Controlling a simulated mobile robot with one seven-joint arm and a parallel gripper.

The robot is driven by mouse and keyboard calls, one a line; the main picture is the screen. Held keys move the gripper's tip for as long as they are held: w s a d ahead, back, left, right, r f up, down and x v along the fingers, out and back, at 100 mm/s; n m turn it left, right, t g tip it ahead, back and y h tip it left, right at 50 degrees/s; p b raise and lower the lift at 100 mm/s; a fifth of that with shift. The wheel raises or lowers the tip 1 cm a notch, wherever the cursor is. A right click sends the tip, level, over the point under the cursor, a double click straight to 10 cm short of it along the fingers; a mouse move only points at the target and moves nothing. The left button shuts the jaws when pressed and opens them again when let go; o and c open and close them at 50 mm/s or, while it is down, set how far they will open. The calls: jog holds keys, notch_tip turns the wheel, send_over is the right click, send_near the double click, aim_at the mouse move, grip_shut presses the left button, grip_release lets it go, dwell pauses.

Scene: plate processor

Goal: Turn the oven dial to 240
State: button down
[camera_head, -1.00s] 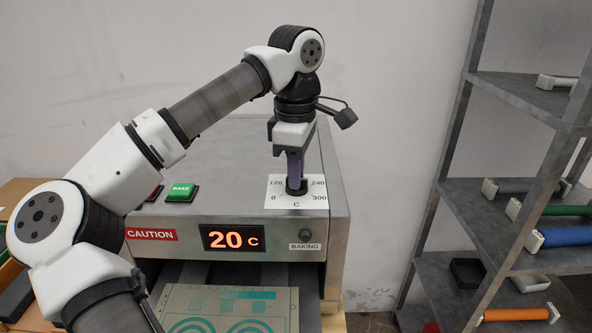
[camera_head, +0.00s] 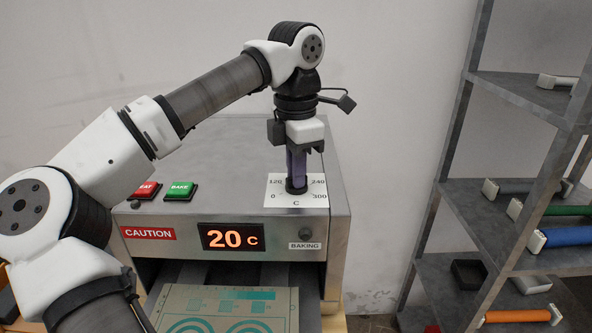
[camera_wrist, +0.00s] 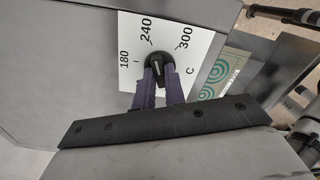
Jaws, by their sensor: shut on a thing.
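The oven dial is a small black knob (camera_head: 296,189) on a white scale card (camera_head: 275,203) on top of the metal oven (camera_head: 230,160). My gripper (camera_head: 297,182) points straight down and is shut on the dial. It also shows in the wrist view (camera_wrist: 158,75). The orange display (camera_head: 231,237) reads 20 C. I cannot tell exactly where the dial's pointer aims.
A green BAKE button (camera_head: 181,190) and a red button (camera_head: 146,190) are on the oven top, left of the dial. A patterned plate (camera_head: 230,307) lies at the oven's front opening. A grey shelf rack (camera_head: 490,185) with coloured-handled items stands to the right.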

jog(key=shift+n, duration=0.6)
jog(key=c, duration=1.5)
grip_release()
jog(key=shift+o, duration=0.2)
jog(key=shift+r, duration=0.1)
notch_tip(320, 180, up, 14)
jog(key=p, duration=0.3)
jog(key=shift+f+p, duration=0.2)
jog(key=shift+p, duration=0.15)
jog(key=shift+a, duration=0.1)
